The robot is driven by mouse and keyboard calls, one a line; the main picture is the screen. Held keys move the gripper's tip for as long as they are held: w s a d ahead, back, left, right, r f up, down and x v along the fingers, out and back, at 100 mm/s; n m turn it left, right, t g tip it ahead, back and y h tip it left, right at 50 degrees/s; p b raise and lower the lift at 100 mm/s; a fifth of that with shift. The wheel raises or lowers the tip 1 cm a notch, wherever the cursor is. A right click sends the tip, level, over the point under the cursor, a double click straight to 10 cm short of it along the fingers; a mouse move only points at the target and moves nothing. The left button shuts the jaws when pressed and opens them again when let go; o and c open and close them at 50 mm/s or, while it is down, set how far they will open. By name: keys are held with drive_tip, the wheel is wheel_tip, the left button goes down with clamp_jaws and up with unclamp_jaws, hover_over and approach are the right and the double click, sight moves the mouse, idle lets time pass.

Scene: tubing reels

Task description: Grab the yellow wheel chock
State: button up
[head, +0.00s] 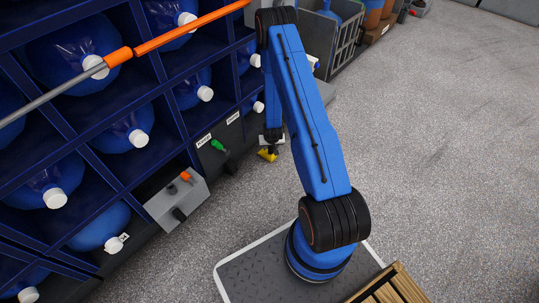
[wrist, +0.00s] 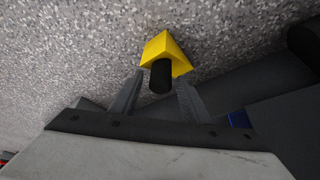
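The yellow wheel chock (head: 267,155) is on the grey floor beside the shelf rack in the head view, just below my gripper (head: 272,143). In the wrist view the yellow wheel chock (wrist: 164,47) lies just beyond my fingertips, with its black cylindrical grip (wrist: 161,77) pointing back at me. My gripper (wrist: 160,80) is open. The black grip appears between the two fingertips, with a gap visible on each side. How deep it sits between the fingers is hard to tell.
A dark blue rack (head: 165,130) with several blue bottles stands on the left. A grey box with an orange knob (head: 178,200) and a green-handled item (head: 217,145) are near its base. An orange pole (head: 190,27) crosses above. Open floor (head: 430,140) lies to the right.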

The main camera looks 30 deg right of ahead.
clamp_jaws()
